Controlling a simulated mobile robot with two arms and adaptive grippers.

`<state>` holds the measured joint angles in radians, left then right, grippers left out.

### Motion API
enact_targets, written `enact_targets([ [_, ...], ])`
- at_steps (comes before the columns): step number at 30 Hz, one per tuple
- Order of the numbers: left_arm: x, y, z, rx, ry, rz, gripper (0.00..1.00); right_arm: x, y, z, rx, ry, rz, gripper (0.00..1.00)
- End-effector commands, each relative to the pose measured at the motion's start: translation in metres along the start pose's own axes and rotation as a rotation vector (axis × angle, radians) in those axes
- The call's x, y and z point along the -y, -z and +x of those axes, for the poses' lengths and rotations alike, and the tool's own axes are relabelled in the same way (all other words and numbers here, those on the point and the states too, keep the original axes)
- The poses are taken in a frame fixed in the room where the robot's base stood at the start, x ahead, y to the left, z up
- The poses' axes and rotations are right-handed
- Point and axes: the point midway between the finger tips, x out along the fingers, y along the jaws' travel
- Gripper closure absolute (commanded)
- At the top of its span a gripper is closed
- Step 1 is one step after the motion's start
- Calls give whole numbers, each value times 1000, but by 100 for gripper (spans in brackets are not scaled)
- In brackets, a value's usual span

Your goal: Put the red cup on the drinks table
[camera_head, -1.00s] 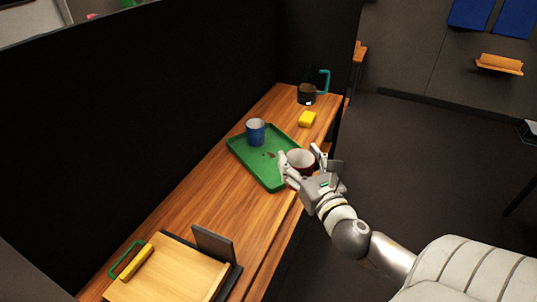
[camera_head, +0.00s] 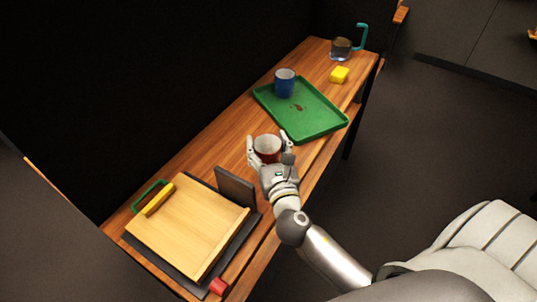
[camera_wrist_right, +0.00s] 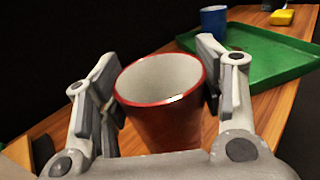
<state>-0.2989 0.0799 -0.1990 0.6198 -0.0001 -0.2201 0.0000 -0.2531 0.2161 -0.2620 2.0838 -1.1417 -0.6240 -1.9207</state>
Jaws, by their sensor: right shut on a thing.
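The red cup (camera_head: 268,150), white inside, is between the fingers of my right gripper (camera_head: 268,146), which is shut on it. In the right wrist view the red cup (camera_wrist_right: 165,110) sits upright or slightly tilted between both finger pads of the right gripper (camera_wrist_right: 165,92). The cup is over the wooden table (camera_head: 212,152), near the tray's front corner; I cannot tell whether its base touches the wood. My left gripper is not in view.
A green tray (camera_head: 318,124) holds a blue cup (camera_head: 285,84). Beyond are a yellow block (camera_head: 339,75) and a dark jug with a teal handle (camera_head: 341,48). Nearer is a wooden board (camera_head: 190,232) with a yellow bar (camera_head: 158,199) and an upright dark plate (camera_head: 236,187). A black wall stands behind.

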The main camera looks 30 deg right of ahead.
Motion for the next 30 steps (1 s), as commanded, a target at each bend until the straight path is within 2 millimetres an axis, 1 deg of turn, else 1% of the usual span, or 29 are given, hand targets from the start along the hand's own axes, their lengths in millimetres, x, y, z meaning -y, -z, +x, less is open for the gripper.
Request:
enact_targets([
  [1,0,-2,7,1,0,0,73,2,14,0,-5,3,-2,65],
  [4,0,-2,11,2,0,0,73,2,24,0,-4,3,-2,65],
  [13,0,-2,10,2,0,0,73,2,25,0,-2,2,-2,65],
  [16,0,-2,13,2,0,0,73,2,28,0,-3,2,-2,65],
  [17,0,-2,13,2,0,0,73,2,29,-1,-4,2,-1,37],
  [21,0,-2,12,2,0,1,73,2,28,-1,-4,2,-2,19],
  [22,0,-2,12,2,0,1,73,2,28,-1,-4,2,-2,17],
  [30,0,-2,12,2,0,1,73,2,28,-1,-4,2,-2,17],
])
